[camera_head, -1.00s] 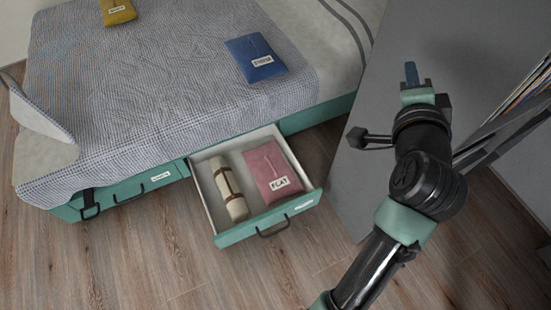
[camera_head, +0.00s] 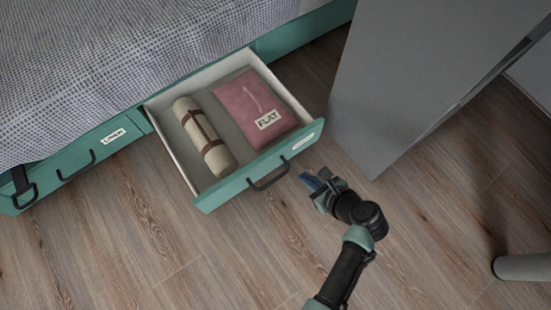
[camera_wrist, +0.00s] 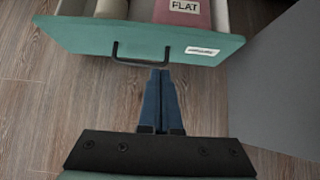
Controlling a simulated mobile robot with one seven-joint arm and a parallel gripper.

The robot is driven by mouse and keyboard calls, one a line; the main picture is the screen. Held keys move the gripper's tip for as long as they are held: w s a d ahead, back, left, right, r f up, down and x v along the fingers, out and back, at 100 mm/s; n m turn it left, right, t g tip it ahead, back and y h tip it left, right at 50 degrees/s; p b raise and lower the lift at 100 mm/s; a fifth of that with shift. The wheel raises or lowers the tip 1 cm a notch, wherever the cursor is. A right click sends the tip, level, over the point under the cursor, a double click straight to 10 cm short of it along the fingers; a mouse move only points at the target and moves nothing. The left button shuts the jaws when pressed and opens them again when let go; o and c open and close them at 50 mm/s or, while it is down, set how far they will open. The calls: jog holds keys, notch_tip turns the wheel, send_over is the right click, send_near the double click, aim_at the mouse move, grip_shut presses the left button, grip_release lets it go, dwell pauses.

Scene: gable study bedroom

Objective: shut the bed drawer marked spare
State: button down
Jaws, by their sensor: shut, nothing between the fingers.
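An open green bed drawer (camera_head: 225,188) sticks out from under the bed in the head view. Its front has a black bar handle (camera_head: 268,179) and a white label (camera_head: 303,142) too small to read. Inside lie a cream roll with brown straps (camera_head: 205,137) and a pink folded packet marked FLAT (camera_head: 255,105). My gripper (camera_head: 313,181) is shut and empty, just in front of the drawer front, right of the handle. In the wrist view its blue fingers (camera_wrist: 160,82) point at the drawer front (camera_wrist: 150,38), close below the handle (camera_wrist: 140,62). I cannot tell whether they touch it.
A shut drawer marked LINEN (camera_head: 100,148) is to the left. A grey panel (camera_head: 400,90) stands close to the right of the open drawer. The wooden floor (camera_head: 170,245) in front is clear. A pale rounded object (camera_head: 522,267) shows at the far right.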

jog(key=f, duration=0.1)
jog(key=b, duration=1)
send_near(275, 154)
jog(key=shift+x, duration=2.9)
